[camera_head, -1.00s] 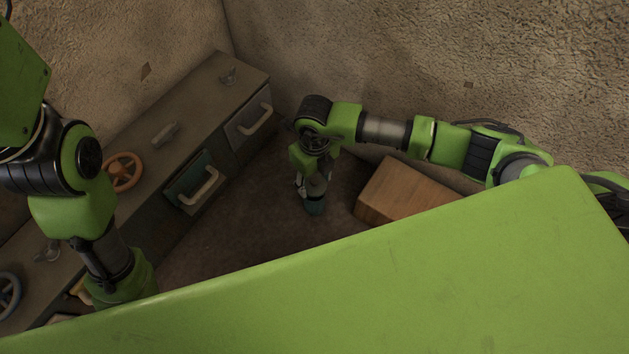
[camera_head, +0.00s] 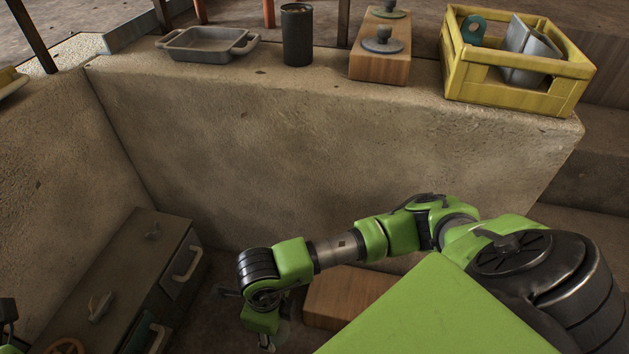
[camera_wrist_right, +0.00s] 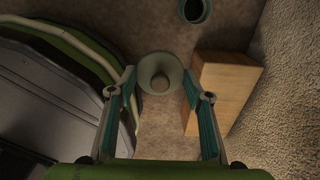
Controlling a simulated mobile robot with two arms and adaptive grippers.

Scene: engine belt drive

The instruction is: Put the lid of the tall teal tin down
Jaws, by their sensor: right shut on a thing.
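The round lid (camera_wrist_right: 160,72), grey-teal with a pale knob in its middle, is between the fingertips of my right gripper (camera_wrist_right: 158,78) in the right wrist view. The gripper is shut on it and holds it over the brown floor. The tall teal tin (camera_wrist_right: 195,11) is open at the top, with a dark inside; it is cut by the top edge of that view, ahead and slightly right of the lid. In the head view my right gripper (camera_head: 267,342) is at the bottom edge, mostly hidden. My left gripper is out of view.
A wooden box (camera_wrist_right: 228,90) stands right of my right gripper, beside a rough wall; it also shows in the head view (camera_head: 345,297). A drawer cabinet (camera_head: 125,270) stands left. A high ledge holds a grey tray (camera_head: 205,46), dark canister (camera_head: 297,36) and yellow crate (camera_head: 515,92).

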